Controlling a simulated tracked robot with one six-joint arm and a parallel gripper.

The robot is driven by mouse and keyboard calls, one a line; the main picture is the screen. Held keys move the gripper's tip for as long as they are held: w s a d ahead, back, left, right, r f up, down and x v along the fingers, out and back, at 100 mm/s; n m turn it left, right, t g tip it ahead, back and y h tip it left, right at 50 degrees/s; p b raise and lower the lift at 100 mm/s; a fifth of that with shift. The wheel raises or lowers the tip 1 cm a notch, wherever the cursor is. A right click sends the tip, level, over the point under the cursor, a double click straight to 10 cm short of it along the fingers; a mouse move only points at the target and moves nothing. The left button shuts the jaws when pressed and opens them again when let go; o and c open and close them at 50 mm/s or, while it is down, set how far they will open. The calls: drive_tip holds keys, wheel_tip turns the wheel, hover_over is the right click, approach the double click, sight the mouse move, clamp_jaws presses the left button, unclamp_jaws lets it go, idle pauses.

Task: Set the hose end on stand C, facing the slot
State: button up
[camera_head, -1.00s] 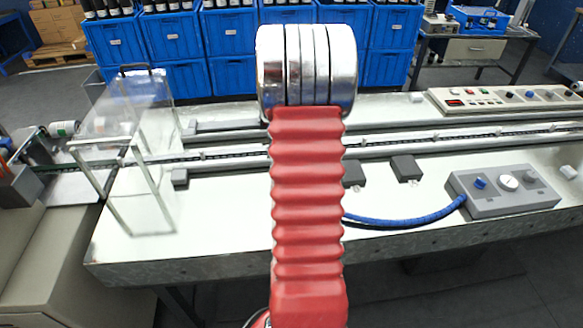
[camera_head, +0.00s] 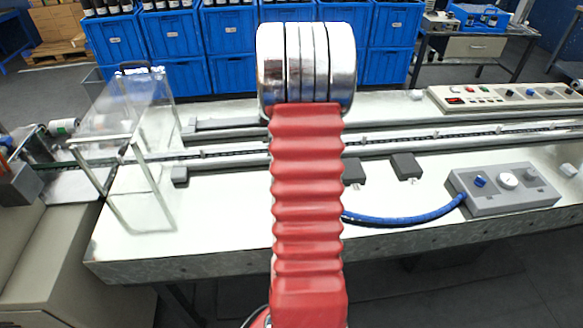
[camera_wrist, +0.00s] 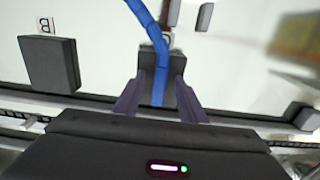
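The blue hose (camera_head: 405,219) runs from the grey gauge box to behind my red arm in the head view. In the wrist view the hose (camera_wrist: 150,30) comes down from the top and passes between the fingers of my gripper (camera_wrist: 160,82). Whether the hose end touches this stand is unclear. Another dark stand (camera_wrist: 48,66) has a label B (camera_wrist: 46,25). My arm hides the gripper in the head view.
The gauge box (camera_head: 505,190) sits at the table's right. Conveyor rails (camera_head: 420,139) run behind the stands. A clear guard (camera_head: 145,185) stands at the left, and a control panel (camera_head: 500,98) at the back right. White tabletop is free around the stands.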

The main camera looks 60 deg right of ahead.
wheel_tip(320, 180, up, 14)
idle(0.9)
drive_tip(key=shift+f, duration=0.15)
idle(0.7)
drive_tip(key=s+a+r+n+t, duration=0.1)
drive_tip(key=a+r+n+t, duration=0.1)
drive_tip(key=a, duration=1.2)
drive_tip(key=s+a+r+n+t, duration=0.1)
drive_tip(key=a+n, duration=0.3)
drive_tip(key=a, duration=1.1)
drive_tip(key=s+a+r+n+t, duration=0.2)
drive_tip(key=a+r+n, duration=0.1)
drive_tip(key=a, duration=1.1)
drive_tip(key=shift+s+a+r+n+t, duration=0.3)
drive_tip(key=shift+r+n, duration=0.1)
drive_tip(key=shift+r, duration=0.1)
